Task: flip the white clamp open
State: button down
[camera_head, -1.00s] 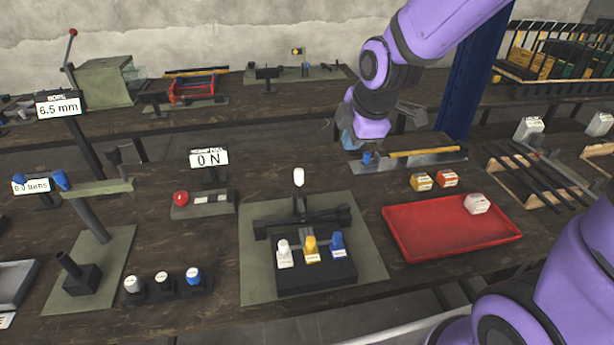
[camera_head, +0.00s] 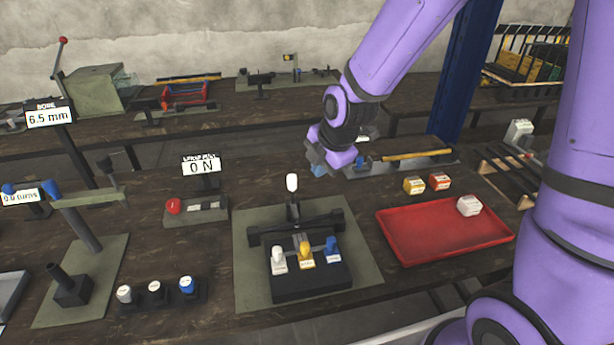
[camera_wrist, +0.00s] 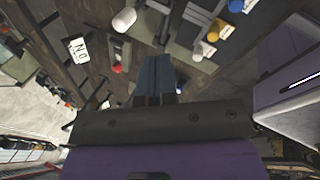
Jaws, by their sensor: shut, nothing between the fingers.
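A white-tipped lever (camera_head: 292,183) stands upright at the back of the dark clamp fixture (camera_head: 292,232) on a green mat in the middle of the bench. The white tip also shows at the top of the wrist view (camera_wrist: 124,19). White (camera_head: 279,258), yellow (camera_head: 305,252) and blue (camera_head: 331,244) knobs stand on the fixture's black front block. My gripper (camera_head: 318,168) is shut and empty, behind and slightly right of the white tip, apart from it. Its blue-grey fingers also show in the wrist view (camera_wrist: 157,62).
A force display reading 0 N (camera_head: 201,166) and a box with a red button (camera_head: 173,206) stand left of the fixture. A red tray (camera_head: 445,246) with a white block lies to the right. A yellow-handled tool (camera_head: 420,154) lies behind the tray.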

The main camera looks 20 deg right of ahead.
jog(key=w+a+f, duration=0.3)
jog(key=w+f, duration=0.3)
jog(key=f, duration=0.3)
jog(key=shift+w, duration=0.4)
jog(key=shift+w+a, duration=0.1)
